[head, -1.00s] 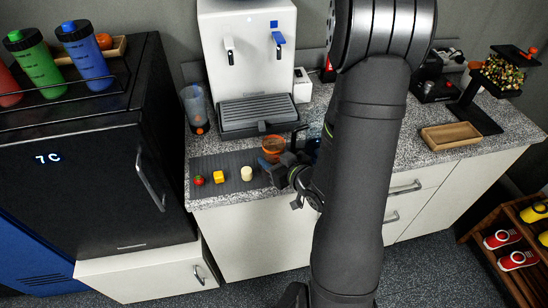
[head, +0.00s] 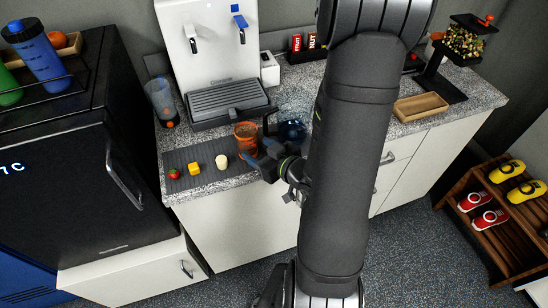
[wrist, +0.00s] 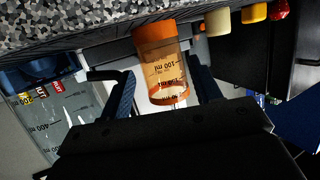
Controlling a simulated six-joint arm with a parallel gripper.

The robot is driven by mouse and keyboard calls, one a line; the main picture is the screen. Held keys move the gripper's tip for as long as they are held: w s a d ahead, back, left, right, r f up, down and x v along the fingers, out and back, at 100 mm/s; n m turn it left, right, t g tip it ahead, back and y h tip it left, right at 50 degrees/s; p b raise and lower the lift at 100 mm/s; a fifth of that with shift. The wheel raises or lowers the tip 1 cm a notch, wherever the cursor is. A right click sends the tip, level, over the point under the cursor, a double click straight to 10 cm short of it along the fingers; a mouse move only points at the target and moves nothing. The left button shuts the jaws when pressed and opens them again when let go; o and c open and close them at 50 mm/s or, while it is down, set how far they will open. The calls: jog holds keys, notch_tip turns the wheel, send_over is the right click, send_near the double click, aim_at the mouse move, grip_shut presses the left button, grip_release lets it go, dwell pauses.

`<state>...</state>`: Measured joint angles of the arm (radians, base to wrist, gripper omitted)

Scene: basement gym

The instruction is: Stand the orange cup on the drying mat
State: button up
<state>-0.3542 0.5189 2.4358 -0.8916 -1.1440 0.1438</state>
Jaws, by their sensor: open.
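The orange cup (head: 246,140) stands upright at the right end of the dark ribbed drying mat (head: 207,176) on the counter. It has a clear, marked body with an orange rim and base. Whether its base rests on the mat or just beside it I cannot tell, as my gripper partly covers that spot. My gripper (head: 265,146) is open, just right of the cup in the head view. In the wrist view the scene is upside down, and the cup (wrist: 165,68) shows between my two spread fingers (wrist: 163,92), with no clear contact.
A strawberry (head: 174,173), a yellow cube (head: 194,168) and a pale cylinder (head: 222,161) stand on the mat. A water dispenser (head: 222,45) is behind, with a shaker bottle (head: 161,100) to its left. A wooden tray (head: 420,106) lies farther right.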

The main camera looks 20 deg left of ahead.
aim_at(253, 148)
jog(key=v, duration=0.6)
jog(key=shift+d, duration=0.2)
jog(key=shift+s+a, duration=0.1)
jog(key=shift+a, duration=0.05)
dwell(0.4)
jog(key=x, duration=1.1)
jog(key=shift+a+f, duration=0.25)
jog(key=shift+a, duration=0.15)
jog(key=shift+r, duration=0.1)
